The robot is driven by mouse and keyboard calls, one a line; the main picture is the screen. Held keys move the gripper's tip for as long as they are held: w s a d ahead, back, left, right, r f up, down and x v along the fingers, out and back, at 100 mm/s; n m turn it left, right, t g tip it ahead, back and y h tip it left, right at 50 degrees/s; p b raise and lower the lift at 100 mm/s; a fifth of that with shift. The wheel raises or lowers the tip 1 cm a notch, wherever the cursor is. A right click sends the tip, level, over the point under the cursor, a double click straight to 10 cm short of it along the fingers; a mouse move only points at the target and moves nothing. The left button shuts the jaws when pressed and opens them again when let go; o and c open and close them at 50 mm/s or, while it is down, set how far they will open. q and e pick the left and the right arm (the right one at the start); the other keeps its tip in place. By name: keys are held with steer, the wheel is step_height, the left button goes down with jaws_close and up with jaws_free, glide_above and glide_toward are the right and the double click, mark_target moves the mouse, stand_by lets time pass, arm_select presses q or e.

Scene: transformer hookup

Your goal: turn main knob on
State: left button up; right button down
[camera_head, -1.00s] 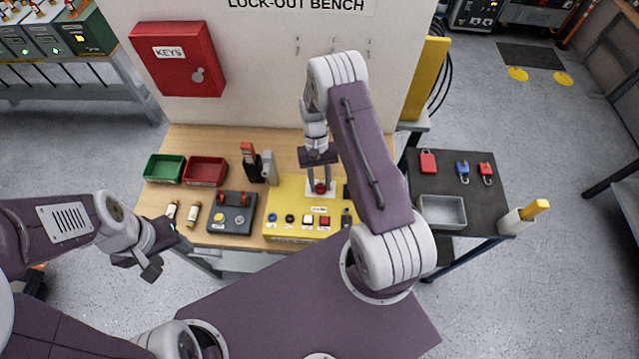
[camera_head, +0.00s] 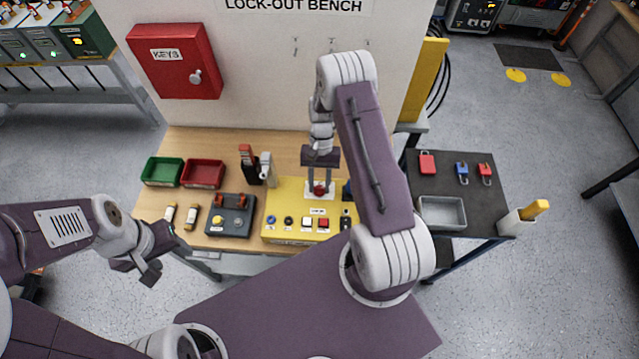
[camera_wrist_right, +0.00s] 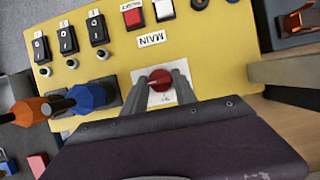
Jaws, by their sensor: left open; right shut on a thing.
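The red main knob (camera_head: 319,189) sits on a white plate on the yellow panel (camera_head: 284,202). In the right wrist view the red knob (camera_wrist_right: 160,80) shows between the fingers, beside the MAIN label. My right gripper (camera_head: 320,190) reaches down from above and is shut on the knob; its fingers (camera_wrist_right: 158,88) touch the knob's two sides. The knob's pointer looks turned off the straight line in the wrist view, but its setting is hard to read. My left gripper (camera_head: 152,266) is open and empty, in front of the bench's left end.
A grey box with red parts (camera_head: 231,216) stands left of the panel. Green (camera_head: 162,172) and red (camera_head: 203,174) trays lie at the back left. Blue and orange knobs (camera_wrist_right: 90,96) stand close to my right fingers. A dark side table (camera_head: 480,193) holds padlocks.

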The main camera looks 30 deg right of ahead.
steer(key=c, duration=1)
jaws_free()
steer(key=b+v, duration=0.1)
steer(key=v, duration=0.8)
steer(key=shift+b, duration=0.3)
